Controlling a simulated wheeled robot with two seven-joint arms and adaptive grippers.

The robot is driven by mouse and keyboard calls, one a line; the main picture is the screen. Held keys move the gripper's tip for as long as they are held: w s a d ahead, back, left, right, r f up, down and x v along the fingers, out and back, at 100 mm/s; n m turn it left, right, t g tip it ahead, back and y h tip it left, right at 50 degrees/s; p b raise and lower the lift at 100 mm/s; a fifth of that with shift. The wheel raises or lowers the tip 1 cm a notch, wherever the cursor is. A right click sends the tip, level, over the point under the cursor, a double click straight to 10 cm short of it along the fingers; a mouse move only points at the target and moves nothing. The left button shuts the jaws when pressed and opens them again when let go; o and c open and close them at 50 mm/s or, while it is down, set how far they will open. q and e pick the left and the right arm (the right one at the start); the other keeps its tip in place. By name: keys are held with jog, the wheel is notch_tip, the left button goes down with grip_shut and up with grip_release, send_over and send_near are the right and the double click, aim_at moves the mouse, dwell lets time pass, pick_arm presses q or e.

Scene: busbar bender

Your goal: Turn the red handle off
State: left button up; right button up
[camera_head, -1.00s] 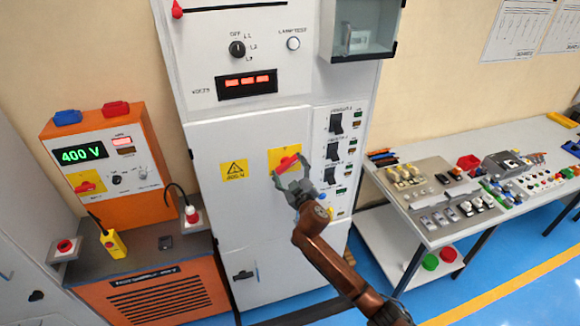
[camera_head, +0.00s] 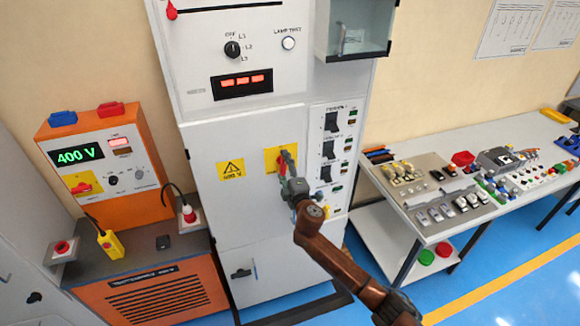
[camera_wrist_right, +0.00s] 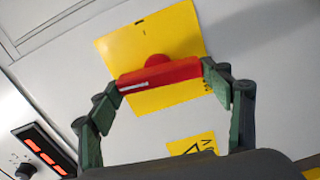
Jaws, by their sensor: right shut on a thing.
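The red handle (camera_wrist_right: 160,73) sits on a yellow plate (camera_wrist_right: 185,25) on the grey cabinet's door. In the right wrist view it is a red bar with a round hub, and my right gripper's fingers (camera_wrist_right: 165,80) close on its two ends. In the head view the yellow plate (camera_head: 271,156) is partly covered by my right gripper (camera_head: 286,165), and only slivers of the red handle (camera_head: 281,166) show. The handle looks close to upright there. My left gripper is not in view.
A yellow 400 V warning sign (camera_head: 231,170) is left of the handle. An orange supply unit (camera_head: 150,205) with another red switch stands at left. A table of components (camera_head: 440,240) stands at right. Black breaker switches (camera_head: 330,121) line the cabinet's right side.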

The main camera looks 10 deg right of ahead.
jog(key=shift+n, duration=0.6)
jog(key=shift+f, duration=0.1)
jog(key=o, duration=1.7)
jog(key=s, duration=0.4)
jog(key=s+d, duration=0.1)
jog(key=s, duration=0.3)
jog(key=s+d, duration=0.1)
jog(key=s, duration=0.2)
jog(key=shift+s+d, duration=0.15)
jog(key=shift+s, duration=0.25)
